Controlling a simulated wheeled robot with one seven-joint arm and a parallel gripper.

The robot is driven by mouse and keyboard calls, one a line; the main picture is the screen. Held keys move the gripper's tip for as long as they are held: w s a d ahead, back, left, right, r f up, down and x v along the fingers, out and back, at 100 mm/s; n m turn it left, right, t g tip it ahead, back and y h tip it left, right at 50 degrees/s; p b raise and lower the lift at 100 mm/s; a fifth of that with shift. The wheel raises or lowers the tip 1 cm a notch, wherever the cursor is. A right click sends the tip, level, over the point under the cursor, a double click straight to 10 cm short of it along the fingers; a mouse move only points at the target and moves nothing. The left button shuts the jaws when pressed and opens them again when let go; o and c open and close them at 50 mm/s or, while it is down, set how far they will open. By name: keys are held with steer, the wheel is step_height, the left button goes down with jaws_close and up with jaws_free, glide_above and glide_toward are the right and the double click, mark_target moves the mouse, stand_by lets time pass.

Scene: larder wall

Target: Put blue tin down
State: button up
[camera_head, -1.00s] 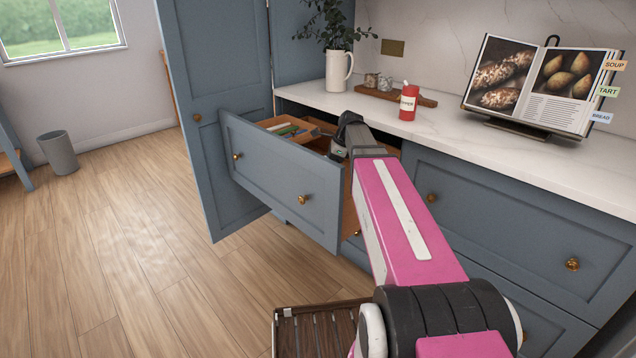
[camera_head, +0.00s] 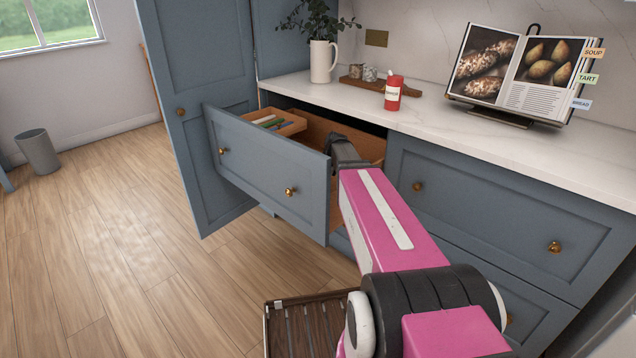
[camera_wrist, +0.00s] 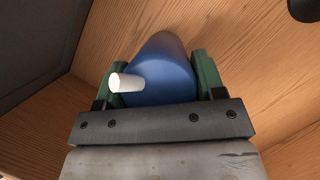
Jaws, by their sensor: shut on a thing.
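The blue tin (camera_wrist: 160,80) is between the green finger pads of my gripper (camera_wrist: 157,84) in the wrist view. My gripper is shut on it. A short white cylinder (camera_wrist: 126,82) sticks out at the tin's near left side; I cannot tell whether it is part of the tin. Wooden surfaces of the open drawer (camera_wrist: 255,50) surround the tin. I cannot tell whether its base touches the drawer floor. In the head view my arm reaches over the open blue drawer (camera_head: 265,170), and the tin is hidden behind the drawer front and my arm.
A wooden organiser (camera_head: 285,122) with coloured items sits in the drawer's left part. A dark round object (camera_wrist: 304,8) shows at the wrist view's top right.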

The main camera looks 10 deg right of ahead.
steer(key=shift+f, duration=0.25)
steer(key=shift+f, duration=0.15)
steer(key=o, duration=1.2)
steer(key=v, duration=1.2)
